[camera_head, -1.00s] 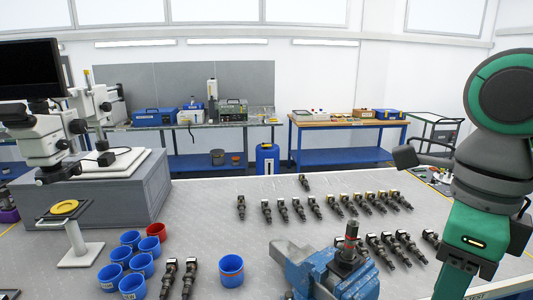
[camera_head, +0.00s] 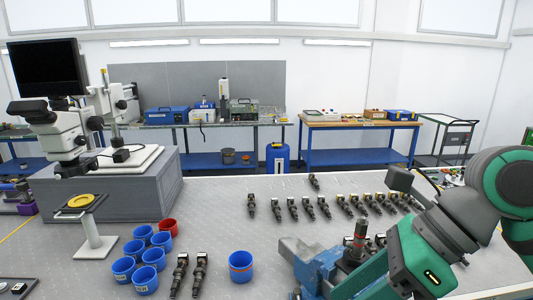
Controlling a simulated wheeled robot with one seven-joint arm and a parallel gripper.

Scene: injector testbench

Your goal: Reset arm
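My arm, in green and dark grey, fills the right side of the head view. It bends from the round joint at the far right down and left toward the blue vise (camera_head: 318,270). The fingers of my gripper do not show in this view, so what they hold cannot be seen. An injector (camera_head: 358,244) stands upright at the vise, and my arm's green link is close to its right side and covers part of the vise.
Rows of dark injectors (camera_head: 293,208) lie on the grey table behind the vise. Blue cups (camera_head: 123,269), a red cup (camera_head: 168,227) and another blue cup (camera_head: 241,267) stand to the left. A microscope (camera_head: 66,140) sits on a grey block (camera_head: 162,191). Clear table lies between.

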